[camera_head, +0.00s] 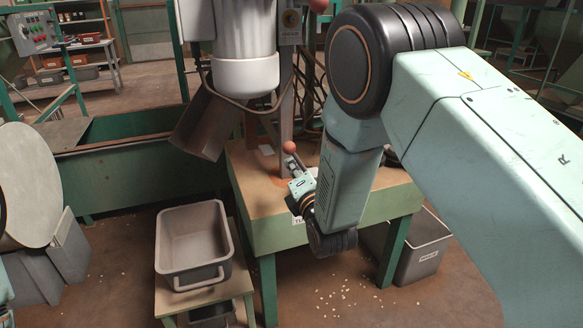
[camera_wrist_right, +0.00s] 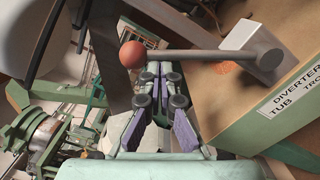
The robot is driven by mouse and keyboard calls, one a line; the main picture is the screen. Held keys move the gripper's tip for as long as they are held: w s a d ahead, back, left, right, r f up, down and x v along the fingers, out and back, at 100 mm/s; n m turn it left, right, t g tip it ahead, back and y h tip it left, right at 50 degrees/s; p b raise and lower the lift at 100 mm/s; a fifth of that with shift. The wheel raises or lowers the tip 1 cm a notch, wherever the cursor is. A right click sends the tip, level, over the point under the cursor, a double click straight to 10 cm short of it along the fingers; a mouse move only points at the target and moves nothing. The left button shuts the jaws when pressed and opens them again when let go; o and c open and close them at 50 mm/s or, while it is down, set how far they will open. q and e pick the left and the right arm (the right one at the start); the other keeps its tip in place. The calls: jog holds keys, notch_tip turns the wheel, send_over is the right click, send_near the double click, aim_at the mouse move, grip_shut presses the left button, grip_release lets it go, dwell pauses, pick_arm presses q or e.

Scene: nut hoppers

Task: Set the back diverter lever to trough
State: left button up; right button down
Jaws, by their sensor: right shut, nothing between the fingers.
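A diverter lever with an orange-red ball knob (camera_head: 289,147) stands over the wooden-topped green table. In the right wrist view its ball (camera_wrist_right: 132,54) is at the left end of a grey rod (camera_wrist_right: 195,57), which runs right to a grey pivot (camera_wrist_right: 262,55). My right gripper (camera_head: 292,168) is at the lever, its fingers shut and empty. In the wrist view the fingertips (camera_wrist_right: 158,70) are just beside the ball and close under the rod; I cannot tell whether they touch. A label (camera_wrist_right: 296,92) reading DIVERTER, TUB and a cut-off TRO is on the table edge.
A tilted grey chute (camera_head: 205,122) hangs over the left side of the table (camera_head: 240,190). A grey tub (camera_head: 193,240) sits on a low stand, front left. A long green trough (camera_head: 135,165) lies behind it. Another red ball (camera_head: 318,5) is at the top. Nuts lie on the floor.

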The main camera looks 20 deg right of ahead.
jog(key=d+r+m+p, duration=0.1)
jog(key=d+m+p, duration=0.6)
jog(key=d+m, duration=0.3)
jog(key=shift+w+d+r+m+p, duration=0.2)
jog(key=shift+d+r+m+p, duration=0.15)
jog(key=shift+d, duration=0.85)
jog(key=shift+r, duration=0.15)
